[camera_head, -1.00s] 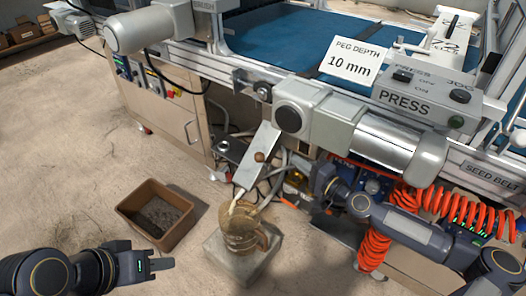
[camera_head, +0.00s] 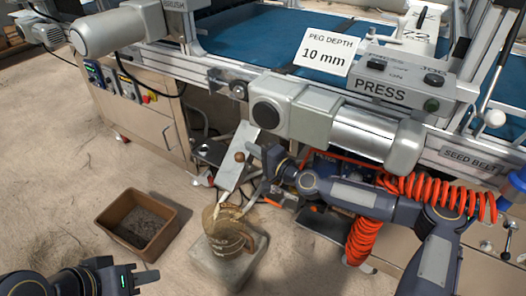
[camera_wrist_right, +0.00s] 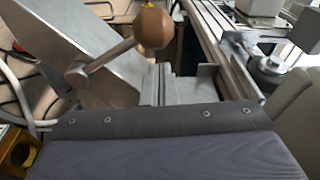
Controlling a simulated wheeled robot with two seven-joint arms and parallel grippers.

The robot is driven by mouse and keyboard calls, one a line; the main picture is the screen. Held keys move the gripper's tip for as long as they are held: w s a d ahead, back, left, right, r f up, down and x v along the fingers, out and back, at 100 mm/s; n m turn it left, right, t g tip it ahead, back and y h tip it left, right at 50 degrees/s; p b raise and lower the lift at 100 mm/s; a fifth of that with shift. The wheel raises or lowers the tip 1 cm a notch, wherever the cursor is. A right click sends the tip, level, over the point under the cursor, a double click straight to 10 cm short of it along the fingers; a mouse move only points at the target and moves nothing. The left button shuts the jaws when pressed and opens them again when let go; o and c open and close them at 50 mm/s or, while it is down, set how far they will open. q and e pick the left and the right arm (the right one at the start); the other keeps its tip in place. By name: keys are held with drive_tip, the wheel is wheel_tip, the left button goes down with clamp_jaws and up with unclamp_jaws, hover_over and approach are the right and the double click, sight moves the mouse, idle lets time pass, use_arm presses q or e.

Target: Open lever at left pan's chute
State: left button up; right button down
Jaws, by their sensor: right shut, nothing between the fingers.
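A sloped metal chute (camera_head: 232,172) hangs under the press motor, with a small lever ending in a round brown knob (camera_head: 239,157). In the right wrist view the knob (camera_wrist_right: 152,29) stands on a thin rod in front of the chute plate (camera_wrist_right: 62,48). My right gripper (camera_head: 260,156) is shut and empty, just right of the knob and apart from it. A brown jug (camera_head: 229,236) stands on a grey block (camera_head: 212,262) below the chute's lower end, where a pale streak shows. My left gripper (camera_head: 148,277) is low at the left, away from the chute; its finger gap is unclear.
A brown bin (camera_head: 137,222) with dark soil stands on the floor at the left. Orange coiled hoses (camera_head: 361,240) hang by my right arm. The PRESS control box (camera_head: 385,85) and a motor sit above the chute. Cables run behind it.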

drive_tip(key=shift+s+a+f, duration=0.1)
drive_tip(key=shift+s+a, duration=0.15)
drive_tip(key=shift+s, duration=0.25)
drive_tip(key=shift+s+a, duration=0.2)
drive_tip(key=shift+s, duration=0.25)
